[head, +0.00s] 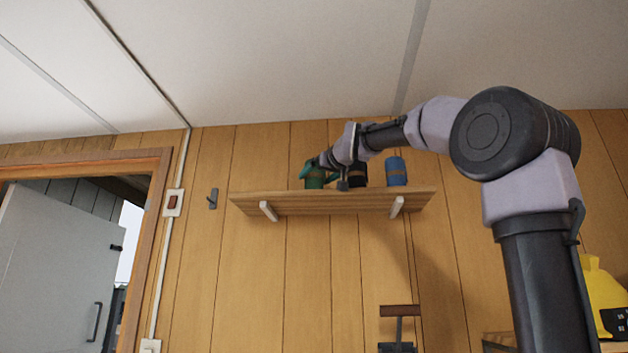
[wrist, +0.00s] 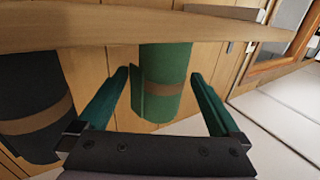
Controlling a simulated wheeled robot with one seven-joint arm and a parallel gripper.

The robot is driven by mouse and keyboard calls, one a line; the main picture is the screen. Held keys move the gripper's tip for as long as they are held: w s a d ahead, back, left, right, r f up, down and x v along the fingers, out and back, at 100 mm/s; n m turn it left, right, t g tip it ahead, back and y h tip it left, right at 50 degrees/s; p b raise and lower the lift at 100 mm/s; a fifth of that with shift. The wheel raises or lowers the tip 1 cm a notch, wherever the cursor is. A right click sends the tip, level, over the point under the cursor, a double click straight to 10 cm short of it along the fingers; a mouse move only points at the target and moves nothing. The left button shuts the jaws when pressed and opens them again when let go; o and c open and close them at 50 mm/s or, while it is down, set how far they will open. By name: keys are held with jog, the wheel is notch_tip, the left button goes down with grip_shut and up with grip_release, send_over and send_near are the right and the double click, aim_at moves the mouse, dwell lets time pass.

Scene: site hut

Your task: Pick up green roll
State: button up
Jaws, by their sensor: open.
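The green roll (head: 312,177) stands upright at the left part of the wall shelf (head: 290,204). In the wrist view, which appears upside down, the green roll (wrist: 167,72) has a brown band around it. My gripper (wrist: 160,78) is open, with one teal finger on each side of the roll in that view and a visible gap on both sides. In the head view my gripper (head: 324,168) is at the roll and partly covers it. I cannot tell how deep the roll sits between the fingers.
A black roll (wrist: 30,110) with a brown band stands beside the green one. A blue roll (head: 396,172) stands farther right on the shelf. A wall hook (head: 212,198) and a doorway with a grey door (head: 55,265) are to the left.

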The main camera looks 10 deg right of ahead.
aim_at(310, 182)
jog(key=x, duration=0.5)
jog(key=shift+a, duration=0.1)
jog(key=c, duration=1.5)
